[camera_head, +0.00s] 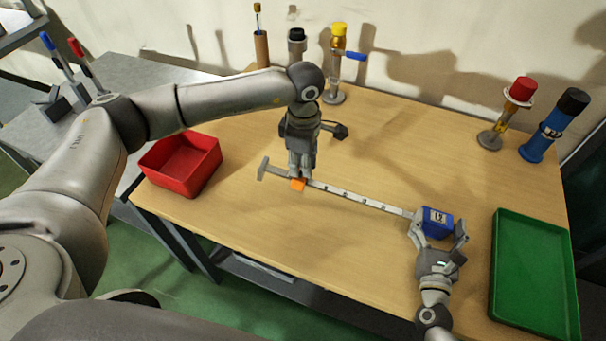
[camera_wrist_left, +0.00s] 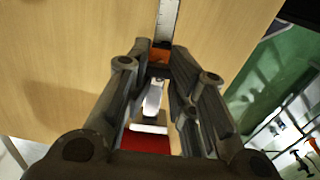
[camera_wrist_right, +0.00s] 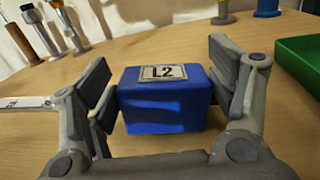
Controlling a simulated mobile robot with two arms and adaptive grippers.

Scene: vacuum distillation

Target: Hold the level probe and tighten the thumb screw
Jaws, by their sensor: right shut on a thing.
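The level probe is a long graduated metal bar (camera_head: 365,201) with a blue block (camera_head: 438,222) labelled L2 at its right end and a grey crosspiece (camera_head: 262,169) at its left end. My right gripper (camera_wrist_right: 165,105) is shut on the blue block, one finger on each side. An orange piece (camera_head: 298,184), perhaps the thumb screw, sits on the bar near the crosspiece. My left gripper (camera_head: 301,176) points down at it. In the left wrist view the orange piece (camera_wrist_left: 160,55) shows by the fingertips; whether they grip it is unclear.
A red bin (camera_head: 182,165) stands on the table at left, and a green tray (camera_head: 533,270) at right. Capped cylinders, one with a red cap (camera_head: 522,90), stand along the back. A small dark object (camera_head: 340,131) lies behind my left gripper. The table's middle front is clear.

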